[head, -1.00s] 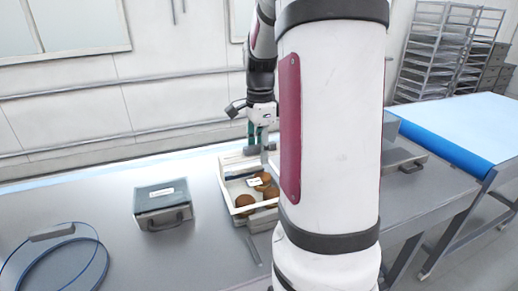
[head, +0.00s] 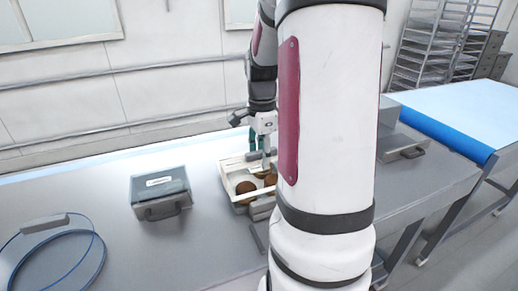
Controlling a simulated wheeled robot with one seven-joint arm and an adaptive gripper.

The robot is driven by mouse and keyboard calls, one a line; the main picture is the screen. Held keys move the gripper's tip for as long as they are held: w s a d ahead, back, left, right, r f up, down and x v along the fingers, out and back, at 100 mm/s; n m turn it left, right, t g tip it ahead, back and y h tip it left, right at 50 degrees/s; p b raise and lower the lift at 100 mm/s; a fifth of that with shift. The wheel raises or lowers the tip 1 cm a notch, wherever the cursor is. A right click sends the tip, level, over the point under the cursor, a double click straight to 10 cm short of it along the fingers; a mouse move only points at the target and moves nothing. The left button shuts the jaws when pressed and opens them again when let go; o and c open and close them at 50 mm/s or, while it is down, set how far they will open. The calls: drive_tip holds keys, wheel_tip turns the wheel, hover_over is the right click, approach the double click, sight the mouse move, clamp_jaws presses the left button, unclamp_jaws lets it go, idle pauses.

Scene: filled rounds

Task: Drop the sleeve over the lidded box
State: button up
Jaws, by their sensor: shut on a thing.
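My gripper (head: 262,150) is small in the head view, pointing down at the back right part of an open cream box (head: 231,198). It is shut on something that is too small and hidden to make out. Brown round things (head: 246,187) lie inside the box. My arm hides the box's right side. I cannot clearly pick out a sleeve or a lidded box there. A closed grey case (head: 160,196) with a pale label and a front handle stands to the left, apart from the gripper.
All this stands on a long grey metal table (head: 190,245). A coiled blue cable (head: 103,250) lies at the front left. Another grey case (head: 402,150) stands right of my arm. A blue-edged table (head: 450,140) and racks are further right. Bare table lies between case and cable.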

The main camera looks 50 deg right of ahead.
sight(261, 181)
drive_tip(key=shift+f+b, duration=1.4)
drive_tip(key=shift+f, duration=2.3)
drive_tip(key=shift+o, duration=0.2)
drive_tip(key=shift+s+a+f+b, duration=0.1)
drive_tip(key=shift+s+f+b, duration=0.05)
drive_tip(key=shift+b, duration=0.2)
drive_tip(key=shift+c, duration=0.5)
drive_tip(key=o, duration=1.3)
drive_tip(key=shift+c, duration=0.2)
drive_tip(key=o, duration=0.6)
drive_tip(key=shift+w, duration=0.2)
drive_tip(key=shift+r, duration=0.2)
